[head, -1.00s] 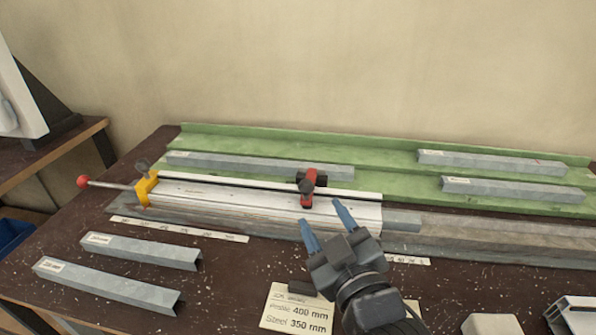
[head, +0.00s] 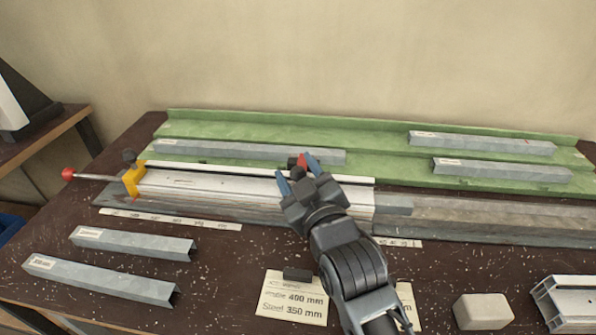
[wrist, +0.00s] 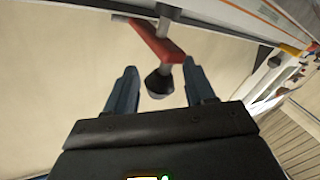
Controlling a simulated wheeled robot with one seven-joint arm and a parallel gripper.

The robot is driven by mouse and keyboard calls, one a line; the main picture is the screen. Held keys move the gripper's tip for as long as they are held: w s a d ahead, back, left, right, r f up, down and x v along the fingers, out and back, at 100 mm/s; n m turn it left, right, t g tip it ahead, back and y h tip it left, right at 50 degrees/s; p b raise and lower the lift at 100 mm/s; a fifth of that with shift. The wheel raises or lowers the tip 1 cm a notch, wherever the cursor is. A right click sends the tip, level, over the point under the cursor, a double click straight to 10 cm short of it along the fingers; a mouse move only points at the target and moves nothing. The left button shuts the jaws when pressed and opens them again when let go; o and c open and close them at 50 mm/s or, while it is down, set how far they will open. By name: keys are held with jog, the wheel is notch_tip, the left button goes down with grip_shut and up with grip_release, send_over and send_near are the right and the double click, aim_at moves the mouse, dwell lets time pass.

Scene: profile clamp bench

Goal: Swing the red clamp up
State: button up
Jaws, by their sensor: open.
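The red clamp (head: 300,160) sits on the pale metal rail (head: 230,186), mostly hidden behind my gripper in the head view. In the wrist view, the red clamp (wrist: 157,40) shows its red arm with a dark rubber-like tip (wrist: 158,84). My gripper (head: 295,172) has its blue fingers spread, one on each side of the clamp. In the wrist view, the dark tip lies between the two fingertips (wrist: 160,78), with gaps to both fingers. The gripper is open and holds nothing.
A yellow stop (head: 132,181) with a red-knobbed rod (head: 68,174) stands at the rail's left end. Grey profiles lie on the green rack (head: 380,165) behind and on the bench in front. A label card (head: 292,303) and a pale block (head: 482,311) lie nearer.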

grip_shut()
dwell(0.5)
